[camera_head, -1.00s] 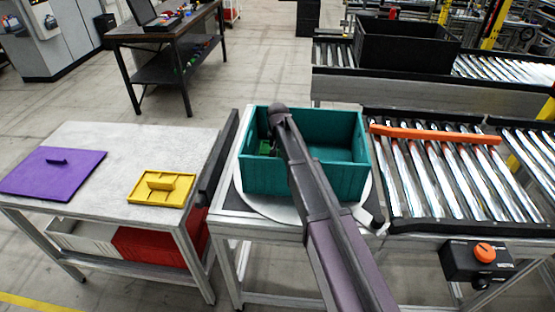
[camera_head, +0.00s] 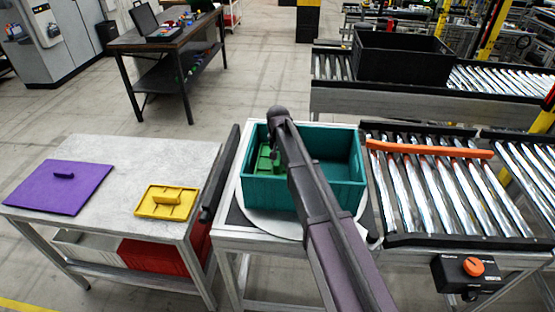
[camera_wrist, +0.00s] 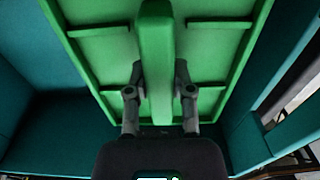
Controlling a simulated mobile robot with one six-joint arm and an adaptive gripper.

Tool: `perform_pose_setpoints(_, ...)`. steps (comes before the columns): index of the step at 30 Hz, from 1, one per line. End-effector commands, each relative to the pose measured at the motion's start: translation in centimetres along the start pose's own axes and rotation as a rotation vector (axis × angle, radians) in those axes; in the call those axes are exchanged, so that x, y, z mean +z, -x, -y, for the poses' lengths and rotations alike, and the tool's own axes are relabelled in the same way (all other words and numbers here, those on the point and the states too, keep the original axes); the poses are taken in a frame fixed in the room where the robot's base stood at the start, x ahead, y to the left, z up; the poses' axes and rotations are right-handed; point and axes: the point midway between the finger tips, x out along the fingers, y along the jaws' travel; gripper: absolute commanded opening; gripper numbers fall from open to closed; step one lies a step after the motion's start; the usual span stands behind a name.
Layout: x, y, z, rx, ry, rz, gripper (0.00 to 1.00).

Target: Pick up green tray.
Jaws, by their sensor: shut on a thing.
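The green tray (camera_head: 266,161) is inside the teal crate (camera_head: 305,193), at its left side in the head view. In the wrist view the green tray (camera_wrist: 105,60) fills the upper middle, with a raised handle bar running down its centre. My gripper (camera_wrist: 159,78) is shut on this handle, one finger on each side. In the head view my arm hides part of the tray and the gripper. I cannot tell whether the tray is clear of the crate floor.
The crate stands on a round plate (camera_head: 243,220) between the grey table (camera_head: 150,165) and the roller conveyor (camera_head: 440,200). A purple tray (camera_head: 60,190) and a yellow tray (camera_head: 167,203) lie on the table. An orange bar (camera_head: 430,148) crosses the conveyor. A black crate (camera_head: 400,60) stands behind.

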Motion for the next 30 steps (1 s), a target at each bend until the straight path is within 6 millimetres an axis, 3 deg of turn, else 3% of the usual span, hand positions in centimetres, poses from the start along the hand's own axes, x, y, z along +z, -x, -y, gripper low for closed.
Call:
perform_pose_setpoints(1,0.0,1.0,0.0,0.0,0.0,0.0,0.0)
perform_pose_setpoints(9,0.0,2.5,0.1,0.0,0.001,0.0,0.0)
perform_pose_setpoints(30,0.0,2.9,0.1,0.0,0.001,0.0,0.0)
